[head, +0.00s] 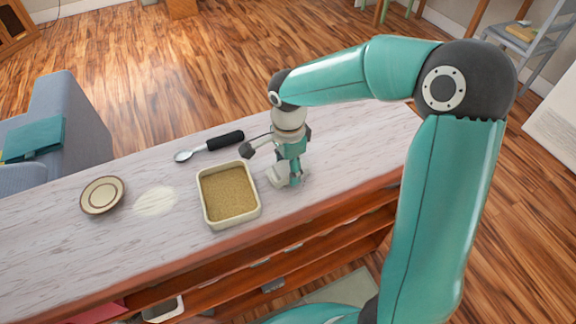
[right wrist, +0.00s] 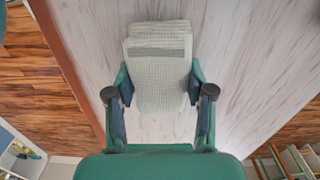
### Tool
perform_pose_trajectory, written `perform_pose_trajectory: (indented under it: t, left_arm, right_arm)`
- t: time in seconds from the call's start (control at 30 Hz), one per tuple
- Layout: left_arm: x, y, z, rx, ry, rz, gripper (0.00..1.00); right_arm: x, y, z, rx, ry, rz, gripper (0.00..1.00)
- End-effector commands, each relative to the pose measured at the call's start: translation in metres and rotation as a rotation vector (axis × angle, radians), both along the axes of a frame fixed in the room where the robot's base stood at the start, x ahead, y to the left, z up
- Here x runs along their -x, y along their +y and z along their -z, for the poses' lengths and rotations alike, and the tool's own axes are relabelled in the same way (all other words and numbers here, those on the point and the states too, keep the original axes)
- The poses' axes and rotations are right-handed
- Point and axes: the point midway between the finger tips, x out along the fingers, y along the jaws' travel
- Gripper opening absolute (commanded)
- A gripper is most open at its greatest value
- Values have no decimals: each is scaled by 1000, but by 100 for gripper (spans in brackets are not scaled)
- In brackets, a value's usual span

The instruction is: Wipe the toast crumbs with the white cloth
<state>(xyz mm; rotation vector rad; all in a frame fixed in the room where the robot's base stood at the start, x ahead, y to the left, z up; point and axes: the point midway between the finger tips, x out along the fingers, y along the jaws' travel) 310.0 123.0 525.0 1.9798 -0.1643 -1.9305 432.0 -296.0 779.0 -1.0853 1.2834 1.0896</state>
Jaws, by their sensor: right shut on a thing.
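My right gripper (head: 287,170) is over the right half of the counter. In the right wrist view, my right gripper (right wrist: 160,94) is shut on the folded, waffle-textured white cloth (right wrist: 158,55), which lies between its fingers. In the head view the white cloth (head: 276,178) shows only in part, low at the fingers, at or just above the counter top. A flat, pale, crumb-like patch (head: 155,201) lies on the counter left of the tray. I take it as the crumbs, though its grain is too fine to tell. My left gripper is out of view.
A cream tray (head: 203,210) of tan grains stands between the cloth and the pale patch. A spoon with a black handle (head: 218,142) lies behind it. A small plate (head: 102,195) sits at the left. The counter (head: 345,150) is clear right of my gripper.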

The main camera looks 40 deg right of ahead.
Motion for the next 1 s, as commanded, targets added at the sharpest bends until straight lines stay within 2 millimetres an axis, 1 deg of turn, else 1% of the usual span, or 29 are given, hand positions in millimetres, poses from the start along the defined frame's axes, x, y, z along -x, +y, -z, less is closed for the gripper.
perform_pose_trajectory:
  t: [0.6,0.77,1.0]
  left_arm:
    - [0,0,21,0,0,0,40]
    - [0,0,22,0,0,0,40]
    - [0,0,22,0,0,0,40]
  right_arm:
    - [50,12,1,0,0,-1,25]
    - [57,14,1,0,1,0,25]
    - [58,14,1,0,2,0,25]
